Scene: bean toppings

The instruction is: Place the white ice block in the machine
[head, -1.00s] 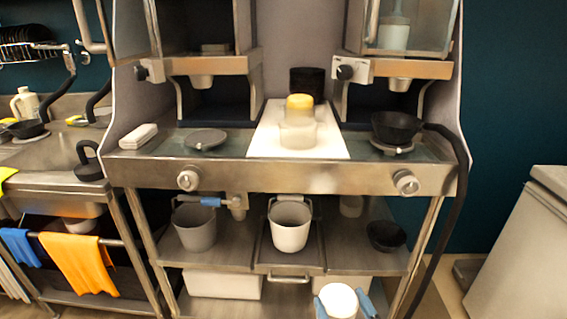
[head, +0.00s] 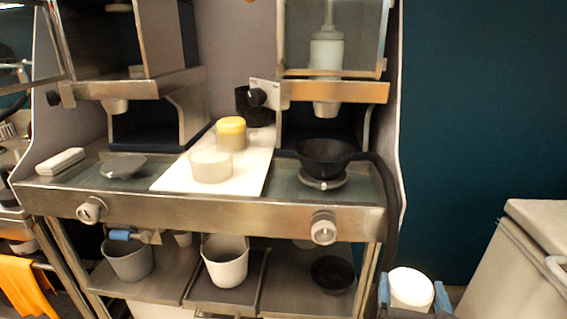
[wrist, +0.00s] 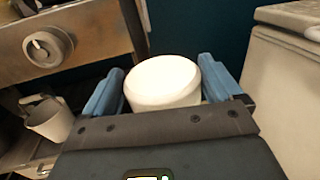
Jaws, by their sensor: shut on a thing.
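The white ice block (head: 411,288) is a round white cylinder at the bottom right of the head view. My gripper (head: 413,292) has its blue fingers on both sides of it and is shut on it. The block also shows between the fingers in the wrist view (wrist: 162,82). The machine (head: 200,208) is a metal stand with two bays. Its right bay has a glass-fronted housing with a pale cylinder (head: 327,52) inside and a spout above a black bowl (head: 325,157). The left bay's housing (head: 110,40) shows a dark, mostly empty interior. The held block is apart from the machine, low and to its right.
A white board (head: 245,170) holds a yellow-lidded container (head: 231,132) and a pale round tub (head: 210,165). Pots (head: 225,262) stand on the lower shelf. A black hose runs down the machine's right side. A pale chest (head: 525,255) stands at the far right.

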